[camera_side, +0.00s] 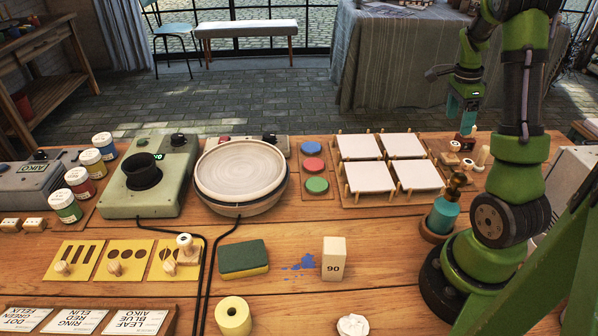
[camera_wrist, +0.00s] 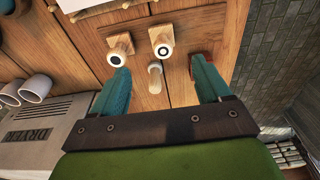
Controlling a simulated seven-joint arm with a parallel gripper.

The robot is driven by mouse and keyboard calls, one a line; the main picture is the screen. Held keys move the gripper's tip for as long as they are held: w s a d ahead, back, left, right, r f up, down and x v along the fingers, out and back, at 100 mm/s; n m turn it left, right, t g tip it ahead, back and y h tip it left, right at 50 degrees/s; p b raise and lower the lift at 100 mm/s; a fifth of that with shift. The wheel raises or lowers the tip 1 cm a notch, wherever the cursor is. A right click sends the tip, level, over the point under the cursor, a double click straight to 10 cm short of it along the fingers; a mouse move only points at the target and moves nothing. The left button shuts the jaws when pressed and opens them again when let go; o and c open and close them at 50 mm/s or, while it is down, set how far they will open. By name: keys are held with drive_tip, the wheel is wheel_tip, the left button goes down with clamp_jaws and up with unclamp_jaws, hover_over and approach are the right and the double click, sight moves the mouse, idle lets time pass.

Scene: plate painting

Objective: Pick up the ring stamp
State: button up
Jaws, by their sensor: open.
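Small wooden stamps stand at the right of the table, under my gripper (camera_side: 463,122). In the wrist view, one stamp (camera_wrist: 163,48) has a round face that looks like a dark ring with a pale centre. Another stamp (camera_wrist: 118,46) to its left has a round face with what looks like a dark dot. A plain wooden peg-shaped piece (camera_wrist: 155,78) is nearer. My gripper (camera_wrist: 160,68) is open and empty, its teal fingers on either side of the ring-faced stamp and the peg.
A reddish piece (camera_wrist: 204,56) is partly hidden behind my right finger. White cups (camera_wrist: 35,88) and a dryer box (camera_wrist: 35,135) stand at left in the wrist view. White tiles on a wooden rack (camera_side: 343,186) and a teal bottle with brass top (camera_side: 444,212) are close by.

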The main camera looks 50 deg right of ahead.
sight(454, 144)
drive_tip(key=f, duration=0.6)
drive_tip(key=shift+s+d+f, duration=0.25)
drive_tip(key=shift+s, duration=0.05)
drive_tip(key=shift+s+d+f, duration=0.1)
drive_tip(key=shift+d+f, duration=0.05)
drive_tip(key=shift+f, duration=0.7)
drive_tip(key=shift+s+d+f, duration=0.1)
drive_tip(key=shift+d+f, duration=0.1)
drive_tip(key=shift+f, duration=0.7)
drive_tip(key=shift+d+f, duration=0.15)
drive_tip(key=shift+f, duration=0.7)
drive_tip(key=c, duration=1.1)
